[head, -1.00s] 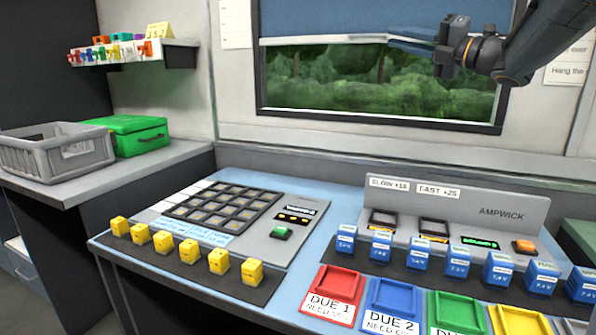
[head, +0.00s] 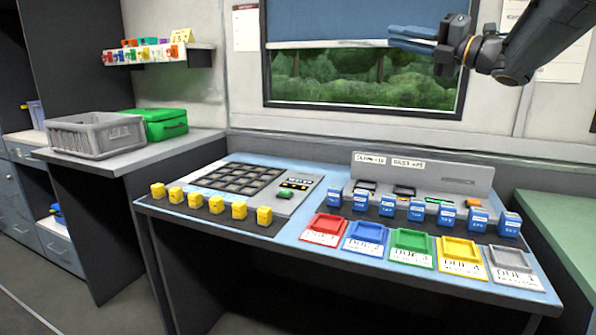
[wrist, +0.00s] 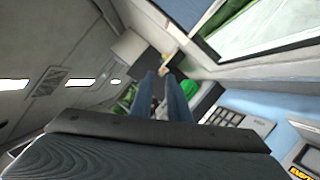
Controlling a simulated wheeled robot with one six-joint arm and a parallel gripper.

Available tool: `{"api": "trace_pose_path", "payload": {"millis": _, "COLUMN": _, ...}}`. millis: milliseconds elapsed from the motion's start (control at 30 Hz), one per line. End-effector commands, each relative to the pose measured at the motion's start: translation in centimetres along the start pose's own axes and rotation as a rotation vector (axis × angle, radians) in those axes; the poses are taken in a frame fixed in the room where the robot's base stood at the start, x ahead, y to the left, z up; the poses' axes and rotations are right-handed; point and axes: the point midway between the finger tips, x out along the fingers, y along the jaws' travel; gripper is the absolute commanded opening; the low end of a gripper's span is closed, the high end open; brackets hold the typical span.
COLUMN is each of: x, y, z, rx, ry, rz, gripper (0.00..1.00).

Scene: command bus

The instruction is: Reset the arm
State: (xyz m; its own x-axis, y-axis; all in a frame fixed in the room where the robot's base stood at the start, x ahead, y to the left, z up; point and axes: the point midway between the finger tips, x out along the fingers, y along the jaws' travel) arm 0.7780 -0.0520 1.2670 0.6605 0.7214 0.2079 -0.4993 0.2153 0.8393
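My arm reaches in from the upper right in the head view, and my gripper (head: 392,36) points left in front of the window blind, high above the blue table (head: 290,242). In the wrist view my gripper's two blue fingers (wrist: 162,74) stand apart with a gap between them. It looks open, and I see nothing held in it.
The table carries a grid panel (head: 238,180), a row of yellow cubes (head: 196,201), blue blocks (head: 387,205) and coloured trays (head: 412,248). A grey crate (head: 95,135) and green case (head: 165,124) sit on the left counter. A green surface (head: 560,220) is at right.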

Motion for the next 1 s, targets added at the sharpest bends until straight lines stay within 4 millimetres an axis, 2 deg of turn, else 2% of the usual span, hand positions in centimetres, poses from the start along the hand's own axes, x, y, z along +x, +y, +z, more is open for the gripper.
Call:
{"api": "trace_pose_path", "payload": {"millis": 433, "x": 1.6, "y": -1.9, "z": 0.4, "rx": 0.177, "ry": -0.167, "rz": -0.077, "gripper": 0.15}}
{"api": "trace_pose_path", "payload": {"millis": 567, "x": 1.7, "y": -3.3, "z": 0.3, "rx": 0.280, "ry": -0.259, "rz": -0.123, "gripper": 0.15}}
{"api": "trace_pose_path", "payload": {"millis": 733, "x": 1.2, "y": -6.2, "z": -0.5, "rx": 0.468, "ry": -0.414, "rz": -0.206, "gripper": 0.15}}
{"api": "trace_pose_path", "payload": {"millis": 867, "x": -0.3, "y": -9.8, "z": -3.0, "rx": 0.695, "ry": -0.585, "rz": -0.309, "gripper": 0.15}}
{"api": "trace_pose_path", "payload": {"millis": 967, "x": -2.9, "y": -13.4, "z": -7.0, "rx": 0.918, "ry": -0.750, "rz": -0.422, "gripper": 0.15}}
{"api": "trace_pose_path", "payload": {"millis": 1000, "x": -4.1, "y": -14.8, "z": -9.1, "rx": 1.006, "ry": -0.814, "rz": -0.471, "gripper": 0.15}}
